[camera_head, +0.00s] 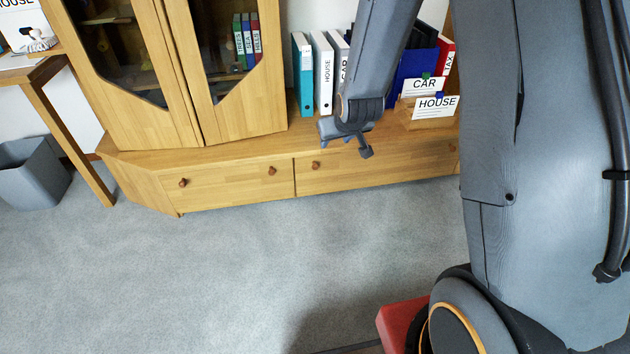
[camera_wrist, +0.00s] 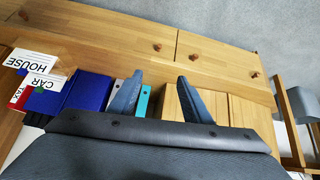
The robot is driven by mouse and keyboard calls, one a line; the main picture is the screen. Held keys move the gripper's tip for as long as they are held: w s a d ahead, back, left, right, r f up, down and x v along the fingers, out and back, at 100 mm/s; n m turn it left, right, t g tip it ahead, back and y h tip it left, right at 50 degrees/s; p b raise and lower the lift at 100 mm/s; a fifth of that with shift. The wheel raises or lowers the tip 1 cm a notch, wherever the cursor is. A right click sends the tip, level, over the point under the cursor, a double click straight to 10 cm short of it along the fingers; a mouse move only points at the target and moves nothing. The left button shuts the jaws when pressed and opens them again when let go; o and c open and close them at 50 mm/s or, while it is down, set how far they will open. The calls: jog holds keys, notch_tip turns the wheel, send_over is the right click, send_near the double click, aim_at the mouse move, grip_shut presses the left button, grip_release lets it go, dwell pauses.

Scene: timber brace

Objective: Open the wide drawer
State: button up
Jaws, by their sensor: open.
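A low wooden cabinet has two drawer fronts in view, both closed flush. The right front, the wide drawer (camera_head: 385,164), looks the longer one; it also shows in the wrist view (camera_wrist: 95,30). It has a left round brown knob (camera_head: 316,166) and a right knob (camera_head: 453,147). The left drawer (camera_head: 228,185) has two similar knobs. My gripper (camera_head: 346,146) is open and empty, above the cabinet top near the wide drawer's left half. In the wrist view, its fingers (camera_wrist: 160,78) are spread and apart from the knobs.
Binders (camera_head: 323,72) and a wooden box of cards (camera_head: 428,112) stand on the cabinet top. A glass-door cupboard (camera_head: 180,70) rises at the left. A grey bin (camera_head: 32,172) stands beside a desk leg. Grey carpet (camera_head: 200,280) in front is clear.

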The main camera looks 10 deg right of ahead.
jog(key=w+f+n+t+b, duration=0.1)
jog(key=w+f+t+b, duration=0.2)
jog(key=w+f+b, duration=0.65)
jog(key=w+f+t+b, duration=0.2)
jog(key=w+f+b, duration=0.3)
jog(key=f, duration=0.7)
jog(key=t+b, duration=0.5)
jog(key=b, duration=0.5)
send_near(316, 169)
jog(key=w, duration=0.1)
jog(key=shift+n, duration=0.4)
jog(key=shift+w+f+b, duration=0.15)
jog(key=shift+w+b, duration=0.85)
jog(key=shift+w, duration=1.05)
jog(key=shift+w+f+b, duration=0.1)
jog(key=shift+w+b, duration=0.9)
jog(key=shift+w, duration=1.05)
grip_shut()
